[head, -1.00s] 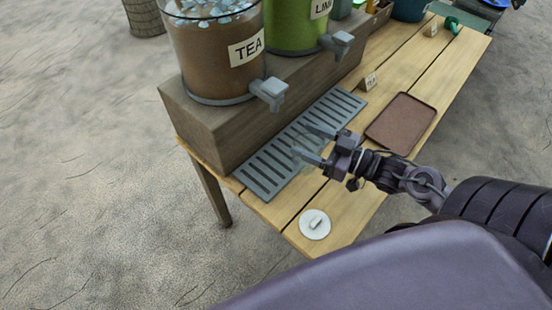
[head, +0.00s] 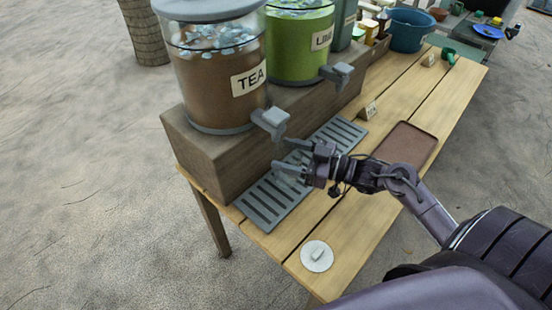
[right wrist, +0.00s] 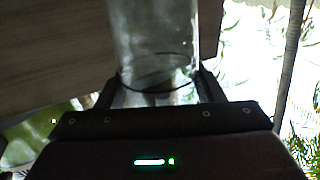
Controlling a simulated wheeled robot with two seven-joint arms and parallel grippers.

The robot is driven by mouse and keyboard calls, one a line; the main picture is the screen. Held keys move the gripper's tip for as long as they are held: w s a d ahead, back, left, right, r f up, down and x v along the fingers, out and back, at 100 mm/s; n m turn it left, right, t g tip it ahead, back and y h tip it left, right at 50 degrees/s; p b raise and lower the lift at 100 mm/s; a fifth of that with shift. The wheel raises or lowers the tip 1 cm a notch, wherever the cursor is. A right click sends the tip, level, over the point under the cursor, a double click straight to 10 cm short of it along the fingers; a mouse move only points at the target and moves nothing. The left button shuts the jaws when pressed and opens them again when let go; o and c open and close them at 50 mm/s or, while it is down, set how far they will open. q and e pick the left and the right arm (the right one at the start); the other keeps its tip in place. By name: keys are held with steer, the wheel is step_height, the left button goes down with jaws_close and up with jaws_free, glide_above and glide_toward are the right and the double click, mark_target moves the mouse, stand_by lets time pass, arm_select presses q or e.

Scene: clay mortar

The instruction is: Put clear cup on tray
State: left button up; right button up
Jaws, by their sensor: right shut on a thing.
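My right gripper (head: 290,160) is shut on the clear cup (right wrist: 152,45). In the right wrist view the cup stands between the two fingers. In the head view the cup is very faint between the fingertips, over the slotted drip grate and below the tea dispenser's tap. Whether it touches the grate I cannot tell. The brown tray (head: 408,146) lies on the table to the right of the gripper and is empty where it shows; my arm hides its near edge. My left gripper is not in view.
The tea dispenser (head: 215,85) and the green lime dispenser (head: 300,45) stand on a wooden block (head: 200,150). The grey grate (head: 275,195) lies before it. A white round lid (head: 317,256) lies at the near table end. A small card (head: 368,110) stands behind the tray.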

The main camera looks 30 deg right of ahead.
mark_target(276, 151)
steer(key=x, duration=0.3)
steer(key=shift+w, duration=0.15)
step_height(276, 151, down, 4)
steer(key=shift+r, duration=0.2)
steer(key=shift+a, duration=0.1)
steer(key=shift+f, duration=0.15)
steer(key=o, duration=1.2)
